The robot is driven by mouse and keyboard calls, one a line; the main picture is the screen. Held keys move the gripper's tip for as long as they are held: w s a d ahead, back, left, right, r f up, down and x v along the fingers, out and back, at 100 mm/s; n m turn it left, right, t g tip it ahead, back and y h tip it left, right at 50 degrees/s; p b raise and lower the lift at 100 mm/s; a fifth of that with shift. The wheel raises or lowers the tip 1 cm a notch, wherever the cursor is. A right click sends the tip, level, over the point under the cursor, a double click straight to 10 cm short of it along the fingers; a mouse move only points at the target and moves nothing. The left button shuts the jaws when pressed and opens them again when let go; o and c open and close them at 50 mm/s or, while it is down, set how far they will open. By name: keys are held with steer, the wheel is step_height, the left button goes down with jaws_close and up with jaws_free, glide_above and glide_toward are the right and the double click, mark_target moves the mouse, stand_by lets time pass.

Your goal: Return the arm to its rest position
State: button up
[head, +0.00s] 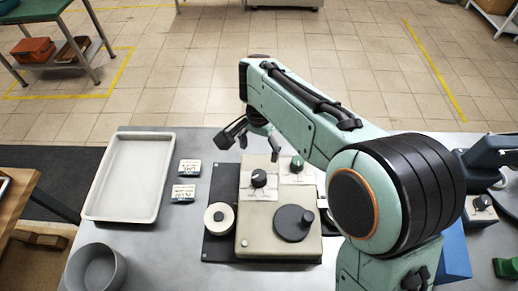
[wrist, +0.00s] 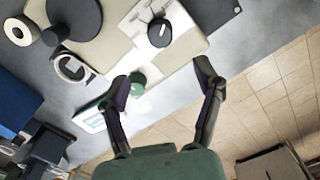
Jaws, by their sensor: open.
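My gripper (head: 250,146) hangs above the back edge of a beige device on the grey table in the head view. Its two fingers are spread in the wrist view (wrist: 162,78), with nothing held between them. In the wrist view, the green knob (wrist: 137,83) shows close to one fingertip; I cannot tell the distance.
A white tray (head: 96,203) lies at left, with two labelled cards (head: 184,194) beside it. A grey cup (head: 94,270) stands at front left. A white roll (head: 219,217) sits left of the device. A blue object (head: 455,255) stands at right. Floor is open behind the table.

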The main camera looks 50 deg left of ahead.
stand_by(0.3)
steer(key=w+d+r+m+t, duration=0.1)
steer(key=w+d+r+m, duration=0.2)
steer(key=w+d+r, duration=0.45)
steer(key=w+d+r+m+t, duration=0.2)
steer(key=w+d+r, duration=0.15)
steer(key=d, duration=0.65)
steer(key=s+d+r+m, duration=0.1)
steer(key=s+d, duration=0.1)
steer(key=d, duration=0.4)
steer(key=s+d+r+m, duration=0.1)
steer(key=s+d+r, duration=0.15)
steer(key=d, duration=0.45)
steer(key=s+d+f+n+g, duration=0.1)
steer(key=s+d+f+n, duration=0.1)
steer(key=s+f, duration=0.2)
steer(key=s+d+f+n+g, duration=0.2)
steer(key=s+f, duration=0.3)
steer(key=s, duration=0.6)
steer(key=shift+s+d+f+y, duration=0.15)
steer(key=shift+s+d+y, duration=0.15)
steer(key=shift+d+y, duration=0.1)
